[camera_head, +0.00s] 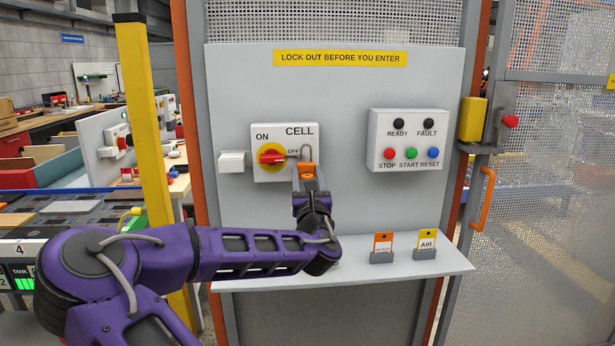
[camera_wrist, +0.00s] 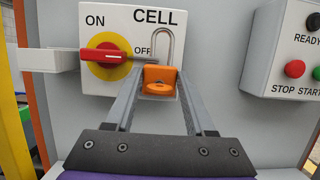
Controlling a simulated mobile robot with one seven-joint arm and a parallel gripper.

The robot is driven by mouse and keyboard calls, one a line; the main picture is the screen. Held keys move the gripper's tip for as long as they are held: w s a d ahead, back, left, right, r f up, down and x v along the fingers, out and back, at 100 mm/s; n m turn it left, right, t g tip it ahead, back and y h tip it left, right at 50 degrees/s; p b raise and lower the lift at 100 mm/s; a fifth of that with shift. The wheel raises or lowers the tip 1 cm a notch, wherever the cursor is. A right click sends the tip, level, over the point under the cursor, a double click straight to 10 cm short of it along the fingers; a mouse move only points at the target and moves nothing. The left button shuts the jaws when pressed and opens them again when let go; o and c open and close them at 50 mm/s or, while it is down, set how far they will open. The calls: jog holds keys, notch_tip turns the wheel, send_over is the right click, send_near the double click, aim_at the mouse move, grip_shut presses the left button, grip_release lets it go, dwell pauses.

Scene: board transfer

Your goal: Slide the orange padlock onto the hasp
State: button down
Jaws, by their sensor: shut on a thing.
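My gripper (camera_head: 307,180) is shut on the orange padlock (camera_head: 307,170), which also shows between the fingers in the wrist view (camera_wrist: 159,77). The padlock is upright, with its grey U-shaped shackle (camera_wrist: 164,45) pointing up. The CELL switch (camera_head: 272,157) has a yellow disc and a red handle (camera_wrist: 105,57) lying level toward OFF. A thin grey hasp (camera_wrist: 143,60) extends right from the handle's end and meets the shackle's left leg in the wrist view. I cannot tell whether the shackle passes through the hasp or stands in front of it.
A small white bracket (camera_head: 232,161) sticks out left of the switch. A button box (camera_head: 408,140) is to the right. Below, a grey shelf (camera_head: 345,268) holds an orange tag (camera_head: 383,243) and a yellow AIR tag (camera_head: 427,240) in holders. The panel between switch and button box is clear.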

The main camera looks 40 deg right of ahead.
jog(key=shift+w+d, duration=0.5)
jog(key=shift+w, duration=0.35)
jog(key=shift+c, duration=0.9)
grip_release()
jog(key=v, duration=1.2)
jog(key=shift+b, duration=0.3)
